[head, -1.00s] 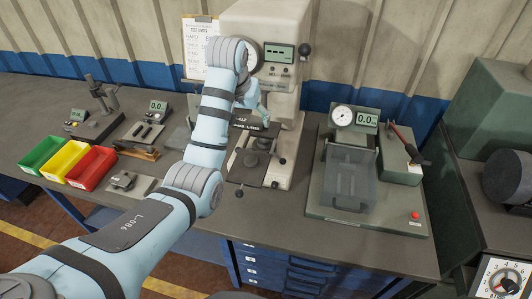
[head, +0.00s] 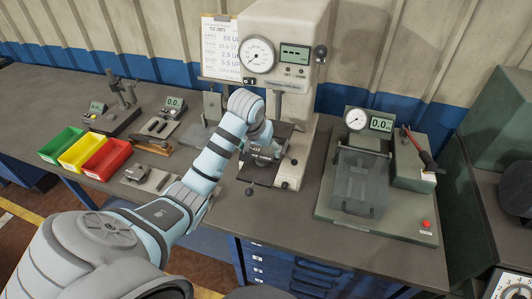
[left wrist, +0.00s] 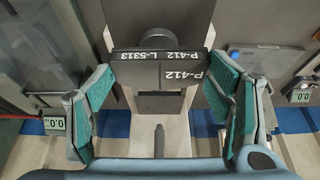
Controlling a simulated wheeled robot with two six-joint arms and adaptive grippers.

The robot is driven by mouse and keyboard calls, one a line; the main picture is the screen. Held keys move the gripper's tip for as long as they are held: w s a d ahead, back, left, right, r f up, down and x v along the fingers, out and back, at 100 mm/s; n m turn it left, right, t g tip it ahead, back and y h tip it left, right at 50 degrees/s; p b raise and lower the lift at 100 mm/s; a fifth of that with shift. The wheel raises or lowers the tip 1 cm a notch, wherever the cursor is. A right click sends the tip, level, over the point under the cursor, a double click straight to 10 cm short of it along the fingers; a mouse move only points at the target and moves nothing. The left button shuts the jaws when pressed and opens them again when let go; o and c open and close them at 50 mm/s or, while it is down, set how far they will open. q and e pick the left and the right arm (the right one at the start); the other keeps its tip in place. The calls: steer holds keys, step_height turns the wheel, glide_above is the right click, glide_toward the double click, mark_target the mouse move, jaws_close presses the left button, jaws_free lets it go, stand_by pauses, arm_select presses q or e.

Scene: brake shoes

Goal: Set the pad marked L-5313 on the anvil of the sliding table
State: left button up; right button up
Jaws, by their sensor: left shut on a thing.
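The dark pad marked L-5313 (left wrist: 150,58) is between the two teal-lined fingers of my left gripper (left wrist: 160,88) in the left wrist view; its edge label also reads P-412. My left gripper is shut on it. In the head view my left gripper (head: 268,146) is over the sliding table (head: 258,172) of the tall tester, below its head. My wrist partly covers the table there. The anvil is hidden behind the gripper, so I cannot tell whether the pad touches it. My right gripper is not in view.
The tall tester (head: 297,50) with dial and display stands behind the gripper. A covered gauge fixture (head: 362,185) is on the right. Green (head: 62,145), yellow (head: 80,153) and red (head: 106,158) bins and small gauges stand left. Bare bench lies in front of the tester.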

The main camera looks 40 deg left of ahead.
arm_select(q)
steer(key=shift+f, duration=0.95)
steer(key=shift+f, duration=0.1)
steer(key=o, duration=1.4)
